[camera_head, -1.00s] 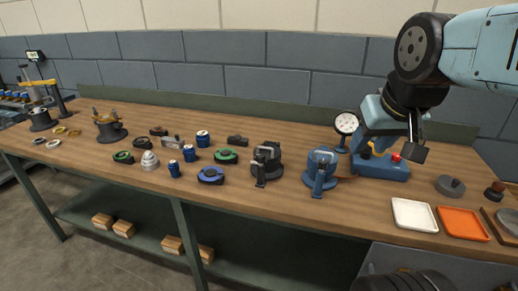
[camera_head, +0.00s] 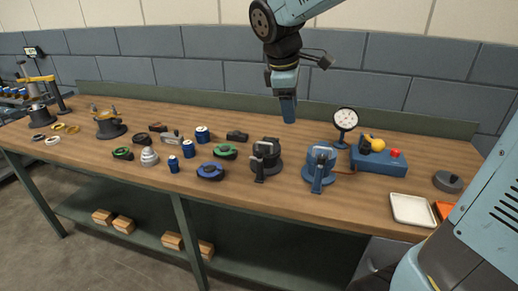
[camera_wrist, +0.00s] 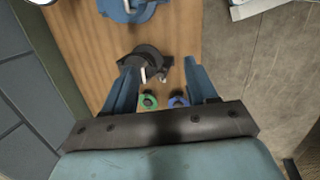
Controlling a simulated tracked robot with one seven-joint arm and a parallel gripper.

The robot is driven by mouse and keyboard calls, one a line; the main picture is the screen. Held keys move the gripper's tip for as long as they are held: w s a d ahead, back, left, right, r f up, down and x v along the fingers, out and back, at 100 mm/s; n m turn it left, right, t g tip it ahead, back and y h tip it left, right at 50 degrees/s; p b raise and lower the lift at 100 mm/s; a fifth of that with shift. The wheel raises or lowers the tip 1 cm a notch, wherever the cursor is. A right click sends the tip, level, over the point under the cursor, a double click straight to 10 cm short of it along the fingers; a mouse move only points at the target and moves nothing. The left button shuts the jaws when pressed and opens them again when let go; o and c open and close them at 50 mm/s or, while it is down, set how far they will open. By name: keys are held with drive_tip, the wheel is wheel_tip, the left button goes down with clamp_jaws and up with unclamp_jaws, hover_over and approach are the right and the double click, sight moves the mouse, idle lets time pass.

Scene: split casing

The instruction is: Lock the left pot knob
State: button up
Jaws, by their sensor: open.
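A black pot-like casing (camera_head: 266,152) stands on the bench, left of a similar blue one (camera_head: 320,158). Each has a clamp-like bar or lever at its front; I cannot tell a knob from it or its lock state. In the wrist view the black casing (camera_wrist: 147,58) lies beyond my fingertips, nearer the left finger, and part of the blue casing (camera_wrist: 125,8) shows at the top edge. My gripper (camera_head: 288,118) hangs above the back of the bench, above and slightly right of the black casing. In the wrist view its fingers (camera_wrist: 162,67) are wide apart, with nothing between them.
A green-ringed part (camera_head: 225,151) and a blue-ringed part (camera_head: 211,172) lie left of the black casing. A dial gauge (camera_head: 346,120) and a blue box with a red button (camera_head: 380,160) stand right. A white tray (camera_head: 412,210) is at the front right.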

sight(260, 151)
drive_tip(key=w+a+f+n+h, duration=0.1)
drive_tip(key=w+a+f+n, duration=0.25)
drive_tip(key=a, duration=0.25)
drive_tip(key=w+a+f+n+h, duration=0.1)
drive_tip(key=w+a+f+n, duration=0.1)
drive_tip(key=w+a+n, duration=0.3)
drive_tip(key=shift+g, duration=0.3)
drive_tip(key=x, duration=0.8)
drive_tip(key=s+a+x, duration=0.1)
drive_tip(key=x, duration=0.4)
drive_tip(key=shift+f, duration=0.4)
